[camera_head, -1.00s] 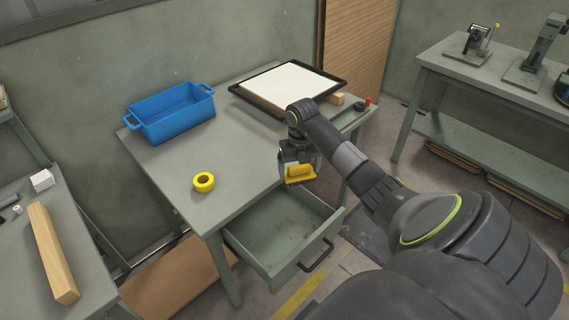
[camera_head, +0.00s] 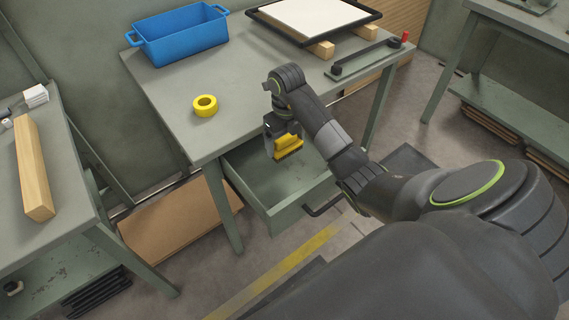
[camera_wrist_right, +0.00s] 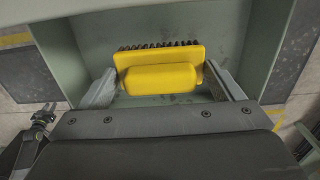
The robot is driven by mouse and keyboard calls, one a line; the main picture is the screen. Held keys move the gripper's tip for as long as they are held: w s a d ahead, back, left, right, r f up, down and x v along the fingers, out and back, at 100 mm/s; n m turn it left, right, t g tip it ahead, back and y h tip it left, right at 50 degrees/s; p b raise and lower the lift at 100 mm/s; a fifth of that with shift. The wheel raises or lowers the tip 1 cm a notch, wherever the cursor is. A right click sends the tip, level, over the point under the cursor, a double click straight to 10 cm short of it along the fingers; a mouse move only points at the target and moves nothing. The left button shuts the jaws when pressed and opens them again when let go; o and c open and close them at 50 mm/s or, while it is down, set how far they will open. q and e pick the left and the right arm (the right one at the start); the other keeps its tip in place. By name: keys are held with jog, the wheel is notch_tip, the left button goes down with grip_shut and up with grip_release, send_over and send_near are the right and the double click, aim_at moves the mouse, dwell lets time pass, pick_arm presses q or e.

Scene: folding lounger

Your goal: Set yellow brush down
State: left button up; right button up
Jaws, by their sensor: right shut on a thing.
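The yellow brush (camera_head: 287,147) has a yellow block handle and dark bristles. My right gripper (camera_head: 283,150) is shut on it and holds it over the open drawer (camera_head: 262,185) of the table. In the right wrist view the brush (camera_wrist_right: 160,70) sits between the two fingers (camera_wrist_right: 163,88), with the grey drawer floor (camera_wrist_right: 165,25) beyond and below it. The gap between the bristles and the drawer floor is hard to judge.
A yellow tape roll (camera_head: 205,106) and a blue bin (camera_head: 180,35) stand on the table (camera_head: 180,88). A black-framed white panel (camera_head: 310,18) rests on wooden blocks at the back. A wooden beam (camera_head: 34,170) lies on the left bench. The drawer's visible floor is empty.

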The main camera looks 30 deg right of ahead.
aim_at(286, 137)
notch_tip(286, 137, down, 8)
jog(key=shift+f, duration=0.1)
pick_arm(q)
jog(key=shift+w+d+f, duration=0.2)
jog(key=shift+w+f, duration=0.05)
jog(key=shift+f, duration=0.3)
jog(key=shift+s, duration=0.1)
pick_arm(e)
jog(key=shift+f+b, duration=0.15)
jog(key=shift+b, duration=0.2)
jog(key=o, duration=0.8)
jog(key=shift+c, duration=0.2)
jog(key=shift+r, duration=0.45)
notch_tip(286, 137, up, 8)
jog(key=shift+f+p, duration=0.2)
jog(key=shift+p, duration=0.4)
notch_tip(286, 137, up, 3)
jog(key=p, duration=0.3)
jog(key=shift+f, duration=0.1)
pick_arm(q)
jog(key=shift+s+a+r+p, duration=0.15)
jog(key=shift+r+p, duration=0.5)
jog(key=shift+r, duration=1.8)
pick_arm(e)
jog(key=shift+r, duration=0.55)
